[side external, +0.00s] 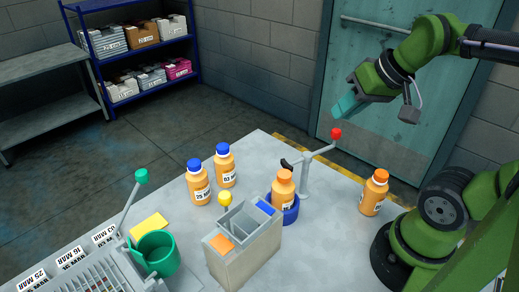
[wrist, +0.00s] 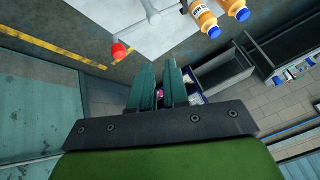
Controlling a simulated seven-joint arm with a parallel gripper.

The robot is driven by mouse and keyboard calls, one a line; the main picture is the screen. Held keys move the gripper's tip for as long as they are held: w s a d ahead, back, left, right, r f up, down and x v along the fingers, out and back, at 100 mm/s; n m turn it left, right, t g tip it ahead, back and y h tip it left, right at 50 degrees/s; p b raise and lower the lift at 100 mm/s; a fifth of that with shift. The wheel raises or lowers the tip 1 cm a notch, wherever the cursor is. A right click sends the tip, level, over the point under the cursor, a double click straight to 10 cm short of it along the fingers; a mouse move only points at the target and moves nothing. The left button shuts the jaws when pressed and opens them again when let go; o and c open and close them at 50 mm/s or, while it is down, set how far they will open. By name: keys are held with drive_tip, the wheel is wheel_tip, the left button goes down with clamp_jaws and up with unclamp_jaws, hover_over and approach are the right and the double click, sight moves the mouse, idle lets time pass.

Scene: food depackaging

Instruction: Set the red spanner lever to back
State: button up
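The red spanner lever has a red ball knob (side external: 335,134) on a grey arm, which rises to the right from a grey post (side external: 304,178) on the table. A dark piece (side external: 287,163) sits left of the post top. An orange bottle (side external: 283,190) with an orange cap stands in a blue ring (side external: 291,214) beside the post. My gripper (side external: 342,110) is in the air above the red knob, apart from it. In the wrist view, its teal fingers (wrist: 160,78) have a narrow gap with nothing between them, and the red knob (wrist: 119,51) lies beyond them, to the upper left.
Two blue-capped bottles (side external: 212,174) stand left of the lever, and an orange-capped bottle (side external: 374,192) stands right. A grey bin box (side external: 245,250) with a yellow-knobbed lever (side external: 225,199) is in front. A green-knobbed lever (side external: 141,176) and green cup (side external: 157,254) are at left.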

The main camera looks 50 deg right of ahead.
drive_tip(key=s+d+g, duration=0.1)
drive_tip(key=s+d+r+n+g, duration=0.1)
drive_tip(key=s+d, duration=0.1)
drive_tip(key=s+d+r+n+h, duration=0.1)
drive_tip(key=s+d, duration=0.1)
drive_tip(key=shift+d+g, duration=0.25)
drive_tip(key=shift+g, duration=0.15)
clamp_jaws()
drive_tip(key=w+f+n, duration=0.1)
drive_tip(key=w+f, duration=0.5)
drive_tip(key=f, duration=0.4)
drive_tip(key=shift+d+f+g, duration=0.3)
drive_tip(key=shift+w+n, duration=0.15)
drive_tip(key=shift+n, duration=0.15)
